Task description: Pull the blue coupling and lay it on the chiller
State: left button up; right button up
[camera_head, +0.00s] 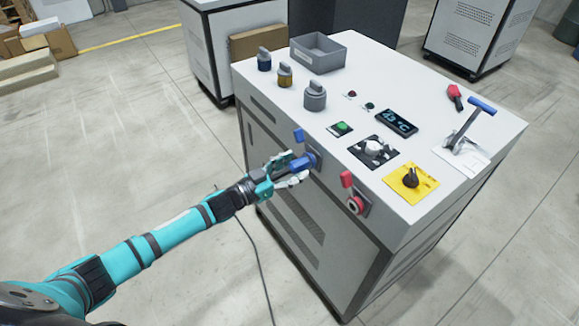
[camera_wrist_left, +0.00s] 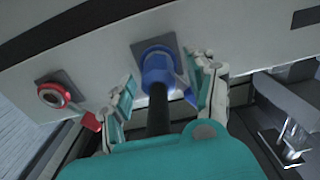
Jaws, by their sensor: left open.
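The blue coupling (camera_head: 303,163) is on a square plate on the front side of the chiller (camera_head: 442,190), below the top edge. It also shows in the left wrist view (camera_wrist_left: 157,68), with a black hose (camera_wrist_left: 158,112) running from it toward my wrist. My left gripper (camera_head: 291,171) is at the coupling. In the left wrist view my left gripper (camera_wrist_left: 166,88) is open, with one finger on each side of the coupling and hose. I cannot tell whether a finger touches the coupling. My right gripper is not in view.
A red coupling port (camera_head: 355,204) with a red lever sits right of the blue one. The chiller top holds a grey bin (camera_head: 318,53), several capped fittings, a yellow-plated knob (camera_head: 411,182) and a blue-handled lever (camera_head: 470,122). The top's near-left part is bare.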

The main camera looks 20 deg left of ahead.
pick_arm(q)
jog(key=shift+w+d+r, duration=0.1)
jog(key=shift+d+r, duration=0.35)
jog(key=shift+r, duration=0.1)
jog(key=c, duration=0.4)
grip_shut()
jog(key=shift+s+a+f+p, duration=0.2)
jog(key=shift+s+f+p, duration=0.2)
jog(key=shift+p, duration=0.35)
